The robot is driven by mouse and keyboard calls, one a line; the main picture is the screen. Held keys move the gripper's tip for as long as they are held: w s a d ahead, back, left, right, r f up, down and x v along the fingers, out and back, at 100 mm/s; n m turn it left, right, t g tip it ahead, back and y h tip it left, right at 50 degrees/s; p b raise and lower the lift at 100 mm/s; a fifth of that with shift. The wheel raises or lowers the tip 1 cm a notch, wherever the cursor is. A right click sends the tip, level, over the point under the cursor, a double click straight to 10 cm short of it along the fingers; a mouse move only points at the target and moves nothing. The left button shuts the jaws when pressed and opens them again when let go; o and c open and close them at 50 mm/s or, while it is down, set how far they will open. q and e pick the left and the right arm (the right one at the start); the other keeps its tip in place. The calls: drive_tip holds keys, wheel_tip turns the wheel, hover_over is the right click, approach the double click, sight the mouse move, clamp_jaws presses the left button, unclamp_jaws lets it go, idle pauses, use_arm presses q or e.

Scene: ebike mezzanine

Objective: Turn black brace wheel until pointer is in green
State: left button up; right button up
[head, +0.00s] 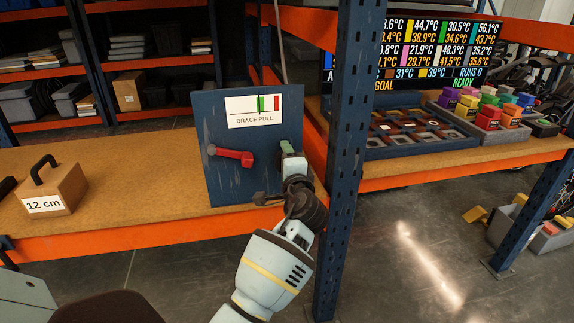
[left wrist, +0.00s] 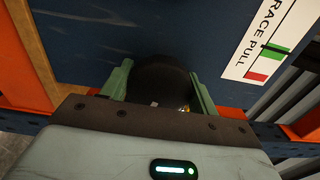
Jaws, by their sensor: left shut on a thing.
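A dark blue panel (head: 225,180) stands on the wooden shelf and carries a white BRACE PULL gauge (head: 254,111). The gauge has a green band and, to its right, a red band. My left gripper (head: 291,160) is at the panel's right side. In the left wrist view its green fingers are shut on the black brace wheel (left wrist: 160,78), one on each side. In the head view the gripper hides the wheel. My right gripper is not in view.
A red handle (head: 231,154) sticks out left of my gripper on the panel. A blue post (head: 347,150) stands close to my arm on the right. A 12 cm box (head: 53,188) sits at left on the shelf. Bins (head: 487,118) and a display (head: 430,55) are further right.

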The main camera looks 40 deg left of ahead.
use_arm(q)
drive_tip(key=shift+f+n+b, duration=0.1)
drive_tip(key=shift+n+b, duration=0.4)
drive_tip(key=shift+n, duration=0.6)
drive_tip(key=o, duration=1)
drive_tip(key=shift+c, duration=0.2)
drive_tip(key=shift+d, duration=0.1)
drive_tip(key=v, duration=0.7)
drive_tip(key=shift+s+d, duration=0.25)
drive_tip(key=shift+s, duration=0.05)
